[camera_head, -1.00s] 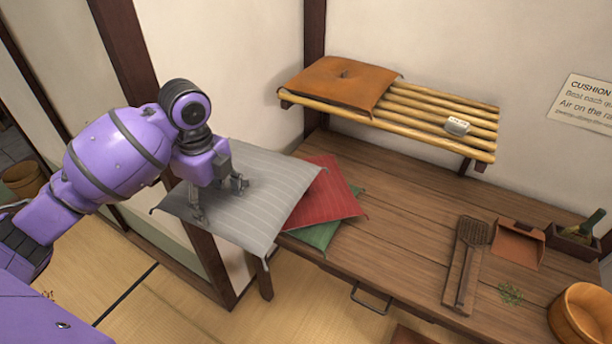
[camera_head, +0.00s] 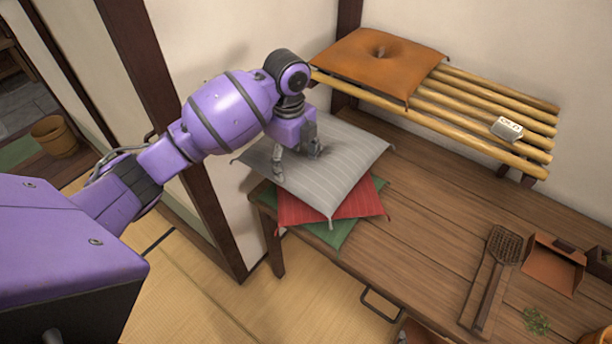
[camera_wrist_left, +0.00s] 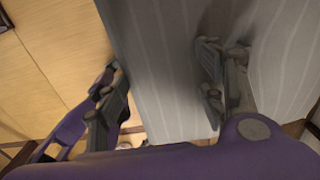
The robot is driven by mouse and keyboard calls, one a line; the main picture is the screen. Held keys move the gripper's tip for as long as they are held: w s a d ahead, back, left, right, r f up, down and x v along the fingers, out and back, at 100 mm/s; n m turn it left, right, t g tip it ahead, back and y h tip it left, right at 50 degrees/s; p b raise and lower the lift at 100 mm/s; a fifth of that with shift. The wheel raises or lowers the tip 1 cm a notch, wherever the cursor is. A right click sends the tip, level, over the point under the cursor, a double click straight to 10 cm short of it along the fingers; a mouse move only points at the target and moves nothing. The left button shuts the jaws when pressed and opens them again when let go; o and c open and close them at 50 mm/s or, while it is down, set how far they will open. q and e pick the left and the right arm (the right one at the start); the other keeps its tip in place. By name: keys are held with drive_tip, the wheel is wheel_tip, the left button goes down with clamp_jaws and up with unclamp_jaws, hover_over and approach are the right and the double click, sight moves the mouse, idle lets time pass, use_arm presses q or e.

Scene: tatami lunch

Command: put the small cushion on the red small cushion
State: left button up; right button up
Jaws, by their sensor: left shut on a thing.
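My left gripper (camera_head: 297,165) is shut on a grey striped cushion (camera_head: 345,155), pinching its top near the left side. The grey cushion is over the red cushion (camera_head: 355,208); whether it rests on it or hangs just above I cannot tell. The red cushion lies on a green cushion (camera_head: 335,232) at the left end of the wooden bench. Most of the red and green cushions are hidden under the grey one. My right gripper is not in view.
A bamboo rack (camera_head: 480,100) on the wall above the bench carries an orange cushion (camera_head: 380,62) and a small pale tag (camera_head: 507,129). The bench middle (camera_head: 430,210) is clear.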

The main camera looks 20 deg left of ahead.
sight(304, 161)
use_arm(q)
drive_tip(key=d+f, duration=0.1)
drive_tip(key=w+f, duration=0.1)
drive_tip(key=d+f, duration=0.1)
drive_tip(key=shift+w+d+f, duration=0.3)
drive_tip(key=shift+w+f, duration=0.2)
drive_tip(key=shift+f, duration=1.55)
drive_tip(key=o, duration=1.5)
drive_tip(key=shift+f, duration=0.1)
wheel_tip(304, 161, up, 12)
drive_tip(key=shift+r, duration=0.1)
